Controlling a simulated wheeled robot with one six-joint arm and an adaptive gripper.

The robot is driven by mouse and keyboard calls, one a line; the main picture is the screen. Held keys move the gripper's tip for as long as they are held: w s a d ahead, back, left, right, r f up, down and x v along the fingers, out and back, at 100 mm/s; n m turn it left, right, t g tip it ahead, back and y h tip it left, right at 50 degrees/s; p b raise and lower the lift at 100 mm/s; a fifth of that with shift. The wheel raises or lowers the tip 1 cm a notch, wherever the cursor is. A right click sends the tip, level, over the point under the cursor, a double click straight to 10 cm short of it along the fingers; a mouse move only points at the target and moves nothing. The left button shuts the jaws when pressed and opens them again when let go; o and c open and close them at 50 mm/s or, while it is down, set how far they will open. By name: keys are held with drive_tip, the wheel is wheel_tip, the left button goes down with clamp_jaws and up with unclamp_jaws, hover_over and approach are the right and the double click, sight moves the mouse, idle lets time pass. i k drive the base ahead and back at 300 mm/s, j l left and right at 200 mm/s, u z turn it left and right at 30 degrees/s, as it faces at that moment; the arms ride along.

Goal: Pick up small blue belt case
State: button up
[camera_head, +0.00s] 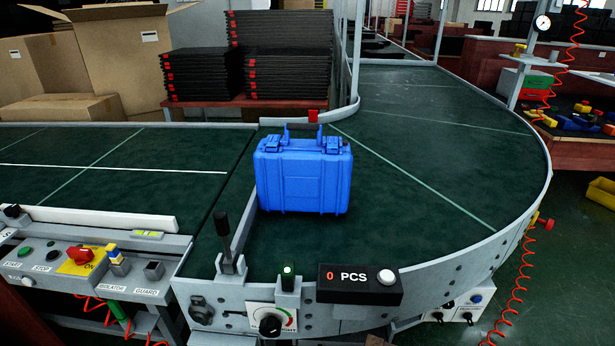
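A small blue case (303,180) stands upright on the dark green belt (415,150) of the curved conveyor, near the belt's inner left part. Its dark handle (303,131) is at the top, with a latch on each side of it. The broad front face of the case is toward me. Nothing touches the case from above. My gripper is not in view.
A metal rail (480,262) edges the curve. A lever (224,232), a green-lit button (288,278) and a counter box reading 0 PCS (350,286) stand at the near edge. Stacked black trays (280,60) and cardboard boxes (110,60) are behind. Belt right of the case is clear.

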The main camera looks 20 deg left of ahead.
sight(301, 176)
drive_tip(key=u, duration=4.55)
drive_tip(key=z, duration=0.9)
drive_tip(key=k+l+z, duration=0.1)
drive_tip(key=z, duration=0.35)
drive_tip(key=l+z, duration=0.1)
drive_tip(key=z, duration=0.8)
drive_tip(key=l+z, duration=0.2)
drive_tip(key=l, duration=1)
